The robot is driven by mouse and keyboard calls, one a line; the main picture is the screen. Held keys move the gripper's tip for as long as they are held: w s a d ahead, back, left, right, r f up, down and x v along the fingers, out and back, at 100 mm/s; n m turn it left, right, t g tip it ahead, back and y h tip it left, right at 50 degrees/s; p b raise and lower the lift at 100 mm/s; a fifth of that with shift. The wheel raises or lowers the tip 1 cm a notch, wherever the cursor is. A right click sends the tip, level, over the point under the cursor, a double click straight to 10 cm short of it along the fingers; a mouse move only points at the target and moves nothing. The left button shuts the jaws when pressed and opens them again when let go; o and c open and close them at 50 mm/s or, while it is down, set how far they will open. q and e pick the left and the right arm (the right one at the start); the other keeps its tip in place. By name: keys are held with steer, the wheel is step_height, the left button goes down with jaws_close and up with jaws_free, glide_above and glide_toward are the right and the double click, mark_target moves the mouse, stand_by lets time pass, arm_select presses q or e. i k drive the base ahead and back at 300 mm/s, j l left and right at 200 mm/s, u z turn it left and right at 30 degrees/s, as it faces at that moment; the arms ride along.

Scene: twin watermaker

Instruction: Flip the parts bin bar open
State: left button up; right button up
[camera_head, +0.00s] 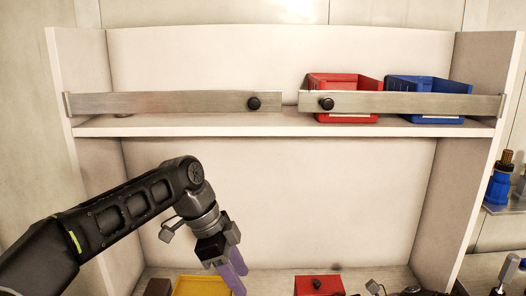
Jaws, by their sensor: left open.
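Two metal bars lie horizontally across the front of the upper shelf. The left bar (180,102) has a black knob (254,103) near its right end. The right bar (420,103) has a black knob (326,103) near its left end, and a narrow gap separates the bars. Behind the right bar stand a red bin (345,82) and a blue bin (428,86), partly hidden by it. My left gripper (236,275), with purple fingers, is open and points down, well below the shelf and apart from both bars.
The white shelf board (220,130) has side walls at both ends. Below, a yellow bin (200,287) and a red box (318,286) stand at the bottom edge. A blue bottle (500,187) stands on a side shelf at right.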

mark_target(309, 100)
steer(key=k, duration=1)
